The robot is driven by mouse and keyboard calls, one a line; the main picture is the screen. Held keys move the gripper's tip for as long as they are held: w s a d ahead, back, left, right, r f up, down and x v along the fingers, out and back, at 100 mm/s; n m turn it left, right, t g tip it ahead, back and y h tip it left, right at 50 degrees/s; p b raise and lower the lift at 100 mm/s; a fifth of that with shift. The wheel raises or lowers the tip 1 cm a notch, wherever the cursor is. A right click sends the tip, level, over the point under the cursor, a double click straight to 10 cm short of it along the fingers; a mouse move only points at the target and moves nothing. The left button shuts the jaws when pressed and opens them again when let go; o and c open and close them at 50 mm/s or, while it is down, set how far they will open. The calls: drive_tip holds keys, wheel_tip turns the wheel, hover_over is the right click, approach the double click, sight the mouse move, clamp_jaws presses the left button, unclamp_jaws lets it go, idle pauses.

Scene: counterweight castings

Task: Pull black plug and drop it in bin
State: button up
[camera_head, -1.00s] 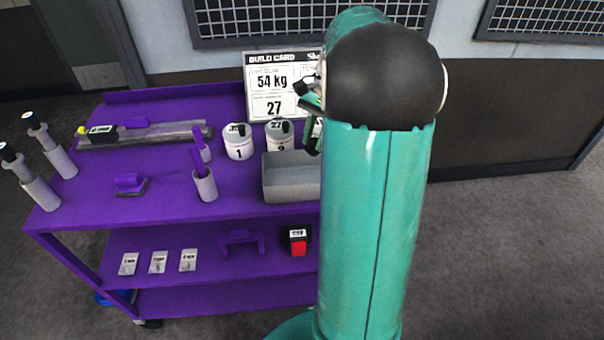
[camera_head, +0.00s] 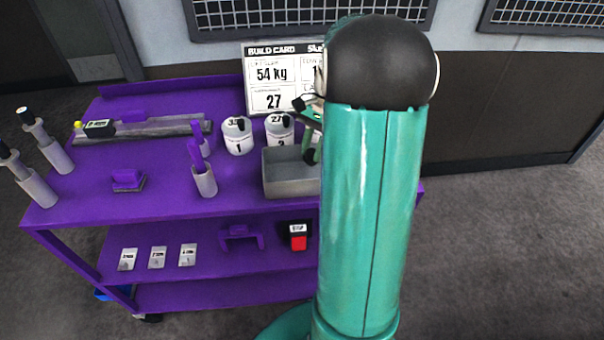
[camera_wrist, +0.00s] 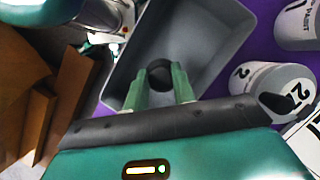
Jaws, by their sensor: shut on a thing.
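The grey bin (camera_head: 291,186) is an open box on the purple cart's top, partly hidden behind my arm in the head view. It also shows large in the wrist view (camera_wrist: 218,40). My gripper (camera_wrist: 159,78) has two green fingers shut on a black plug (camera_wrist: 159,70), seen against the bin's interior. In the head view my gripper (camera_head: 311,150) is mostly hidden by my arm, above the bin's far right part. White casting 1 (camera_head: 238,142) and casting 2 (camera_head: 280,137) stand behind the bin, each with a black piece on top.
The cart (camera_head: 100,200) also holds a cup with a purple-handled tool (camera_head: 204,183), a long grey bar (camera_head: 160,131) and grey posts at left. A build card (camera_head: 270,85) stands behind the castings. The lower shelf holds small cards and a red-and-black item (camera_head: 298,238).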

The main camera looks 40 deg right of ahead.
drive_tip(key=o, duration=1)
drive_tip(key=shift+o, duration=0.2)
drive_tip(key=shift+r, duration=0.1)
drive_tip(key=s+v, duration=0.1)
drive_tip(key=v, duration=1.2)
drive_tip(key=shift+w+r, duration=0.35)
drive_tip(key=shift+w, duration=0.15)
